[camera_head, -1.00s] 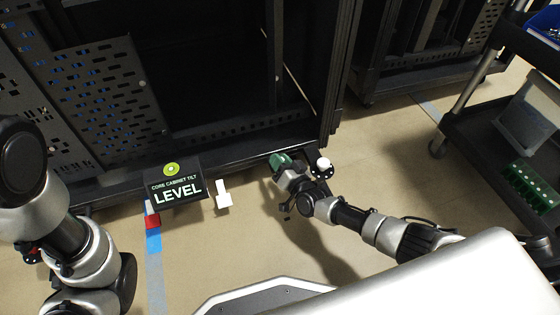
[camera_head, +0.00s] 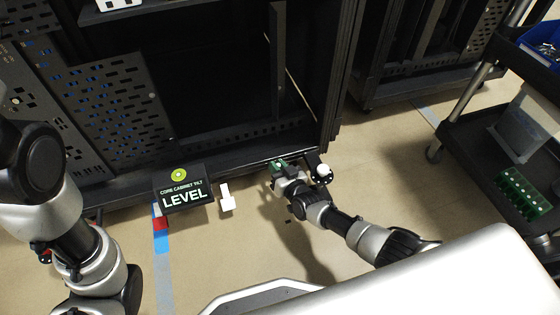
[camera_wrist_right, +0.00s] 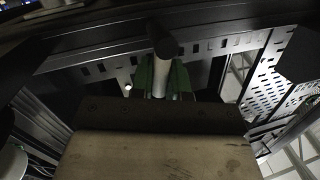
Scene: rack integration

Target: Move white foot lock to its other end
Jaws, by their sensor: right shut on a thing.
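My right gripper (camera_head: 279,166), with green fingers, is low at the bottom front edge of the open dark cabinet (camera_head: 235,155), near its right corner. In the right wrist view, its green fingers lie on both sides of a white shaft (camera_wrist_right: 163,80) with a dark round end. The gripper is shut on this shaft, which looks like the white foot lock. The lower part of the shaft is hidden by my gripper body.
A black sign (camera_head: 184,198) reading "CORE CABINET TILT LEVEL" with a green round mark stands before the cabinet. A black cart (camera_head: 465,160) with a blue bin (camera_head: 540,45) and a green part (camera_head: 525,192) stands at the right. Floor between cabinet and cart is clear.

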